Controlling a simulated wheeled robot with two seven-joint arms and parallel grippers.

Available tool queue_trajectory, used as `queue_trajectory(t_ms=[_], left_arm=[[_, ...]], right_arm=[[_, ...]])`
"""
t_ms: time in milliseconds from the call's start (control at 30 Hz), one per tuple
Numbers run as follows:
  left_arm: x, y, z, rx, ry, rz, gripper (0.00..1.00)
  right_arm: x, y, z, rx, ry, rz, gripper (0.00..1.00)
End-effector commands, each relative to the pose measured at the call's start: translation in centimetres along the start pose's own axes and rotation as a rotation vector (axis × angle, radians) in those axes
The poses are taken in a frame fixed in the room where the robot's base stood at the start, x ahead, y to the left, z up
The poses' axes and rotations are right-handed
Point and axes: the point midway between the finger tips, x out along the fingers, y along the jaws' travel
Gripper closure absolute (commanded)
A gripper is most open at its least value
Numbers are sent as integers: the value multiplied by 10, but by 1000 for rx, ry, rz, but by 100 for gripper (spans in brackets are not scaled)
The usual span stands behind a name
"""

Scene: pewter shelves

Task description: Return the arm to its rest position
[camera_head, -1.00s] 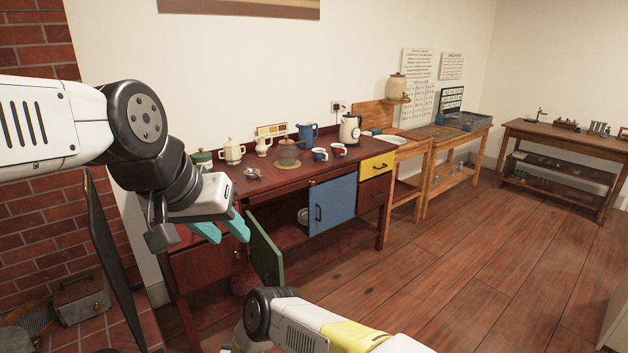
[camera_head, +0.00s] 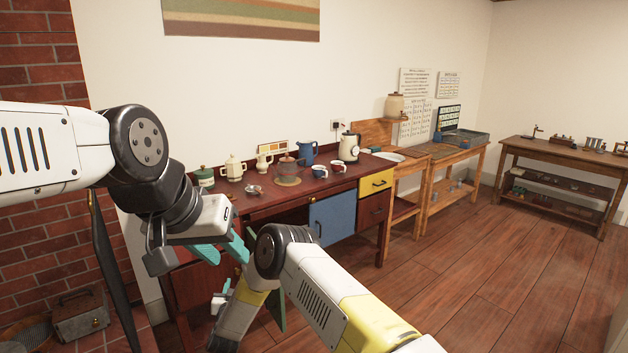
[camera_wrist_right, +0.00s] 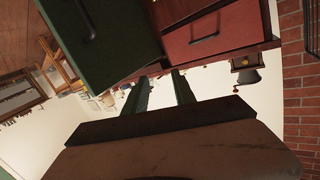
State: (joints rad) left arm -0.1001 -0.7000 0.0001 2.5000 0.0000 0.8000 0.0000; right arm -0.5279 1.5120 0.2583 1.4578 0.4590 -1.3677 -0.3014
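In the head view my left gripper (camera_head: 228,249) hangs at the left, in front of the dark red cabinet (camera_head: 285,203). Its two teal fingers are apart with nothing seen between them. My right arm (camera_head: 325,298) comes in from the lower right, its elbow raised and its forearm pointing down in front of the cabinet. Its fingertips are not clear in the head view. In the right wrist view the right gripper (camera_wrist_right: 161,88) shows two dark fingers apart and empty. A green door (camera_wrist_right: 100,40) with a dark handle and a red drawer (camera_wrist_right: 210,32) are close beyond them.
The cabinet top holds a kettle (camera_head: 349,147), a blue jug (camera_head: 308,153), mugs and pots. A brick wall (camera_head: 40,235) is at the left. Open wooden floor (camera_head: 470,270) lies to the right.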

Motion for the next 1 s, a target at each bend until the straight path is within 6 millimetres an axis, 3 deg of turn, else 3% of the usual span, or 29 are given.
queue_trajectory(t_ms=[33, 200, 333, 467, 700, 867, 1000], left_arm=[[0, 0, 0, 0, 0, 0, 64], [0, 0, 0, 0, 0, 0, 64], [0, 0, 0, 0, 0, 0, 64], [0, 0, 0, 0, 0, 0, 64], [0, 0, 0, 0, 0, 0, 64], [0, 0, 0, 0, 0, 0, 64], [0, 0, 0, 0, 0, 0, 64]], right_arm=[[13, -3, -36, 15, -9, -25, 68], [31, -5, -131, 39, -89, -116, 68], [28, 5, -200, 41, -151, -170, 68], [11, 24, -263, 31, -216, -209, 68], [-53, 78, -357, -5, -346, -235, 68], [-116, 122, -399, -26, -439, -221, 68], [-182, 162, -422, -40, -524, -190, 68]])
